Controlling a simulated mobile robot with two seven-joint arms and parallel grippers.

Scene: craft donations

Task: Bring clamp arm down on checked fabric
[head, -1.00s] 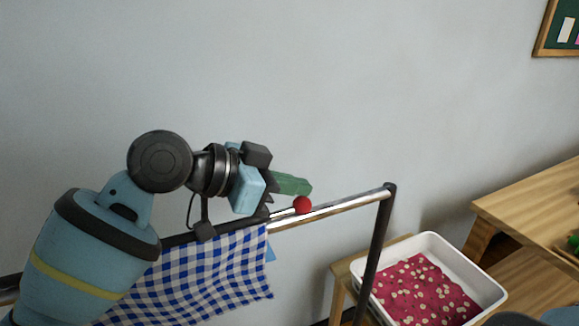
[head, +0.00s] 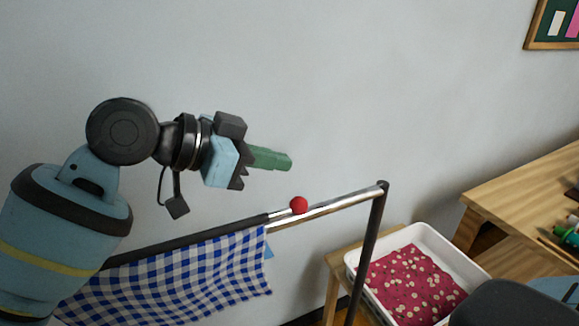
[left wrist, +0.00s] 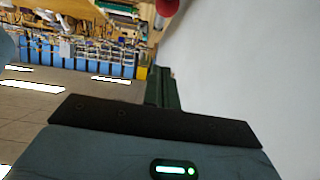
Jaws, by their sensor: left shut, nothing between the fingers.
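The blue-and-white checked fabric (head: 190,275) hangs over the rail (head: 340,202). The dark clamp arm (head: 190,240) lies along the rail over the fabric's top edge and looks down on it. Its thin silver end carries a red knob (head: 298,205), close above the bare rail. My left gripper (head: 288,161), with green fingers, is shut and empty, above the knob and apart from it. In the left wrist view the shut green fingers (left wrist: 161,88) show with a red thing, likely the knob (left wrist: 167,6), at the top edge. My right gripper is not in view.
A white tray (head: 478,272) with red flowered fabric (head: 412,287) stands on a wooden stand right of the rail's post (head: 368,250). A wooden table (head: 530,190) is farther right. The grey wall stands behind the rail.

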